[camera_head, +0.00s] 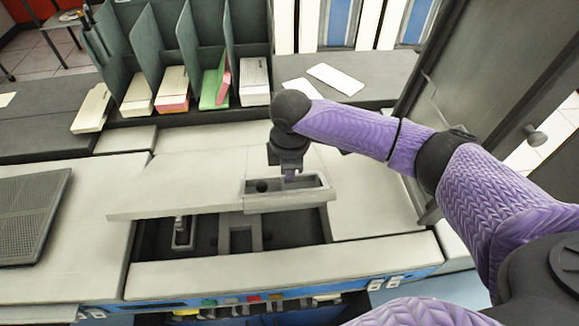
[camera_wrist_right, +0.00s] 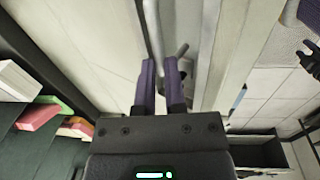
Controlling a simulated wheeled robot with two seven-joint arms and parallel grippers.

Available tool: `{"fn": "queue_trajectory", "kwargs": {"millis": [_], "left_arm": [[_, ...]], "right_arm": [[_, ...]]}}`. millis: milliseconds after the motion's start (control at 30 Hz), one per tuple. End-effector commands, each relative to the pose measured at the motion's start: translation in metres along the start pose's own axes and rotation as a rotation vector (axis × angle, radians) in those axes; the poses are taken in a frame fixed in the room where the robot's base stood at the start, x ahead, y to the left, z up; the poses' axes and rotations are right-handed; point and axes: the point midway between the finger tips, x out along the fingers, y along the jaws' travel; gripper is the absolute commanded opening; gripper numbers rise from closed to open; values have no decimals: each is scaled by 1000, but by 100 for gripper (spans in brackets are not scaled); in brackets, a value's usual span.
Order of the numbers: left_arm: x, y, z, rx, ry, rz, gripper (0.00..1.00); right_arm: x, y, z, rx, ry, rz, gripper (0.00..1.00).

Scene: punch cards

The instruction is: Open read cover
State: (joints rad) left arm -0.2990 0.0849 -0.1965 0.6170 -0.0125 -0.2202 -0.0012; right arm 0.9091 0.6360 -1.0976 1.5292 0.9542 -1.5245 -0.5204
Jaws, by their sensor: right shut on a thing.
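The read cover (camera_head: 170,185) is a pale beige panel on the machine top. Its front edge stands raised over a dark opening (camera_head: 205,238) with grey parts inside. A small open-topped tray-like part (camera_head: 262,205) sits at the right of the opening, with a recess in its top. My right gripper (camera_head: 291,178) reaches down into this recess. In the wrist view its purple fingers (camera_wrist_right: 163,85) are closed close together at a thin grey handle (camera_wrist_right: 181,50), partly hidden by the fingers. My left gripper is in neither view.
Dark card dividers (camera_head: 155,45) hold several card stacks behind the cover. A tall grey panel (camera_head: 440,70) stands at the right, near my right arm. Coloured keys (camera_head: 253,299) line the machine front. A dark ridged pad (camera_head: 32,215) lies at the left.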

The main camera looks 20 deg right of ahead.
Motion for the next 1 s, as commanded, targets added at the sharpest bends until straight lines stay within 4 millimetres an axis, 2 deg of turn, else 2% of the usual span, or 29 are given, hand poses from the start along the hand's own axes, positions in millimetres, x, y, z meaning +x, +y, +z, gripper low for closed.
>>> {"fn": "queue_trajectory", "kwargs": {"millis": [567, 1000], "left_arm": [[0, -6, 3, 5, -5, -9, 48], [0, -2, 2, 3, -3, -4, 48]], "right_arm": [[0, 0, 0, 0, 0, 1, 0], [0, 0, 0, 0, 1, 1, 0]]}}
